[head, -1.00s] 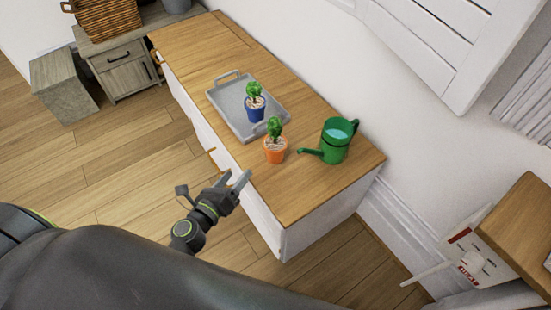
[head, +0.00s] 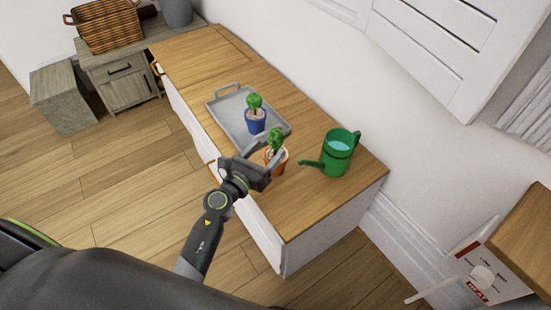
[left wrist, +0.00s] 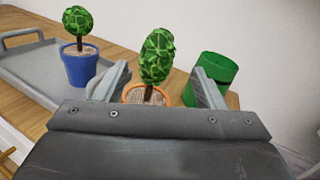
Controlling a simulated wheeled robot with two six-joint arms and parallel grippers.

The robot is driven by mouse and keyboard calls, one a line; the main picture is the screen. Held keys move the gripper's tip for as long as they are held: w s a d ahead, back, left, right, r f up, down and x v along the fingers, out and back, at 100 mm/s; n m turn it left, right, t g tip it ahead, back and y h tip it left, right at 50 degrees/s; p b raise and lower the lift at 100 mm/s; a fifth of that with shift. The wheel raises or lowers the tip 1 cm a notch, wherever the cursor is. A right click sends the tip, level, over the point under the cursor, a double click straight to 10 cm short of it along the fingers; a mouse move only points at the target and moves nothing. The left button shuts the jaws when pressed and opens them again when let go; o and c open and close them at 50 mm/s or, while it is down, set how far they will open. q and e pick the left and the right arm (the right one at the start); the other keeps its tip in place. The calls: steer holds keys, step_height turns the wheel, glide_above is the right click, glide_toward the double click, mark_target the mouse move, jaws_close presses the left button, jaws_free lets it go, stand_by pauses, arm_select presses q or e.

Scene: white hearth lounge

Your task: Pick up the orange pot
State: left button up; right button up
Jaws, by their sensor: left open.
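The orange pot (head: 282,165) with a small green plant stands upright on the wooden cabinet top, near its front edge. My left gripper (head: 266,156) is open, with its fingers on either side of the pot. In the left wrist view the orange pot (left wrist: 134,94) and its plant show between the two fingers (left wrist: 158,88). Its lower part is hidden behind the gripper body. I cannot tell whether the fingers touch the pot. My right gripper is not in view.
A blue pot (head: 255,125) with a plant stands on a grey tray (head: 226,107) just behind the orange pot. A green watering can (head: 338,156) stands close to its right, spout pointing at it. The cabinet top (head: 305,208) is bare at the near right.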

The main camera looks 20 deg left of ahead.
mark_target(271, 144)
arm_select(q)
steer(key=shift+b+x, duration=0.4)
steer(key=shift+x, duration=2.6)
steer(key=shift+a+f, duration=0.15)
steer(key=shift+f, duration=0.05)
steer(key=shift+r, duration=0.1)
jaws_close()
